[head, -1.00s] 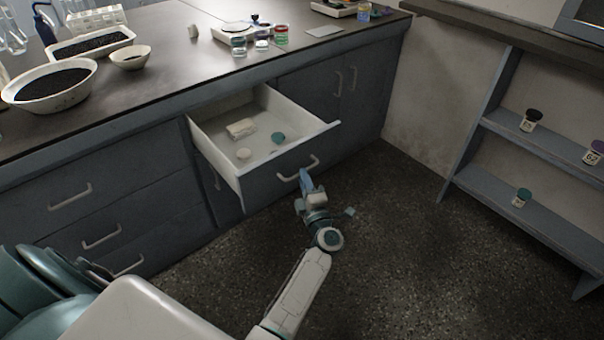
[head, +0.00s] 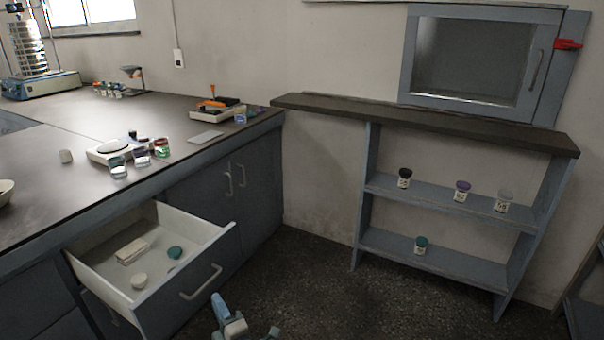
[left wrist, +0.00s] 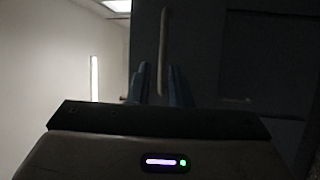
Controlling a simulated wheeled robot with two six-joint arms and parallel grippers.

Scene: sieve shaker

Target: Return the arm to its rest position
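My left gripper (head: 218,302) shows at the bottom of the head view, just in front of the open drawer (head: 205,246). In the left wrist view its two blue fingers (left wrist: 161,85) stand apart with nothing held between them. The drawer's pale handle (head: 201,283) is just beyond the fingertips, and a handle (left wrist: 164,50) lines up with the finger gap in the wrist view. Most of my left arm is below the picture edge. My right gripper is in neither view.
The drawer holds a pale block (head: 131,251), a white round piece (head: 139,281) and a teal-lidded jar (head: 174,253). A shelf unit (head: 440,205) with several small jars stands at the right. The dark floor (head: 310,285) between drawer and shelf is clear.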

